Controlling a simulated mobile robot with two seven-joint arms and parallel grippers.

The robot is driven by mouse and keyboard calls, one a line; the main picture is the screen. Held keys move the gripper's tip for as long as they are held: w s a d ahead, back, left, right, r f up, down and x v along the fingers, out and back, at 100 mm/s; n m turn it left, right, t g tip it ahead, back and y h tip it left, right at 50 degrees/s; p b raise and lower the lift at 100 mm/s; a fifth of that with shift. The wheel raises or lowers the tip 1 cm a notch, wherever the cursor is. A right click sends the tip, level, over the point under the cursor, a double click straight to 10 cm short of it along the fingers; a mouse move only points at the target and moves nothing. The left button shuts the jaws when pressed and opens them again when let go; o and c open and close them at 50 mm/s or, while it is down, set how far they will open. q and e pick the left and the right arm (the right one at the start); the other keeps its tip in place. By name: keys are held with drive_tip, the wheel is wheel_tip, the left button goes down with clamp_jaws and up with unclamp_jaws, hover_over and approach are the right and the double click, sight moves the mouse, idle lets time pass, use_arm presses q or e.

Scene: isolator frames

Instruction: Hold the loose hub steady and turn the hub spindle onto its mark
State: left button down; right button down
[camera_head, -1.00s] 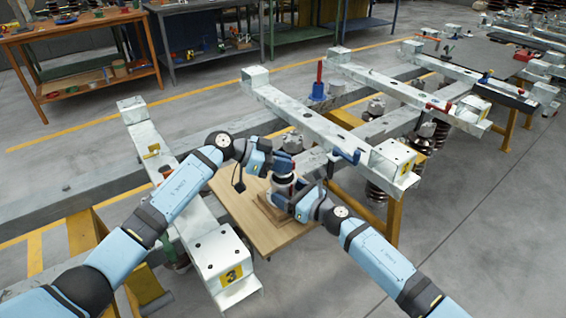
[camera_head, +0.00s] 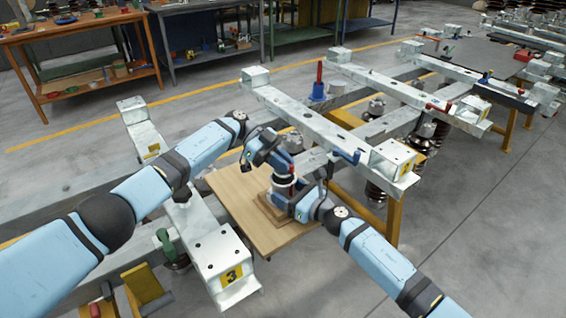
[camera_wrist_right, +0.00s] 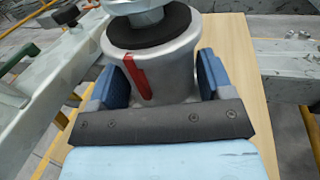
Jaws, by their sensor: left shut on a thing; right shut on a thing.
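The loose hub (camera_wrist_right: 180,72) is a grey metal cylinder with a red stripe on its side, standing upright in the right wrist view. My right gripper (camera_head: 287,198) is shut around its body, with a blue finger on each side. The hub spindle (camera_wrist_right: 145,12) is the pale metal part above a black ring (camera_wrist_right: 150,34) on top. In the head view my left gripper (camera_head: 284,172) is shut on the spindle from above. My grippers hide most of the hub there. A matching mark on the spindle cannot be made out.
The hub is over a light wooden board (camera_head: 236,203) between metal beams. A beam end with a yellow number 3 plate (camera_head: 231,275) is at the front. Another metal beam (camera_head: 310,115) lies behind, to the right. Workbenches stand at the back; grey floor is open at right.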

use_arm(q)
drive_tip(key=shift+f+m+g+y, duration=0.1)
drive_tip(key=shift+m+g+y, duration=0.8)
drive_tip(key=shift+m+g, duration=0.15)
drive_tip(key=c, duration=1.2)
unclamp_jaws()
drive_tip(key=shift+m+g, duration=0.25)
wheel_tip(320, 180, up, 10)
drive_tip(key=shift+r, duration=0.1)
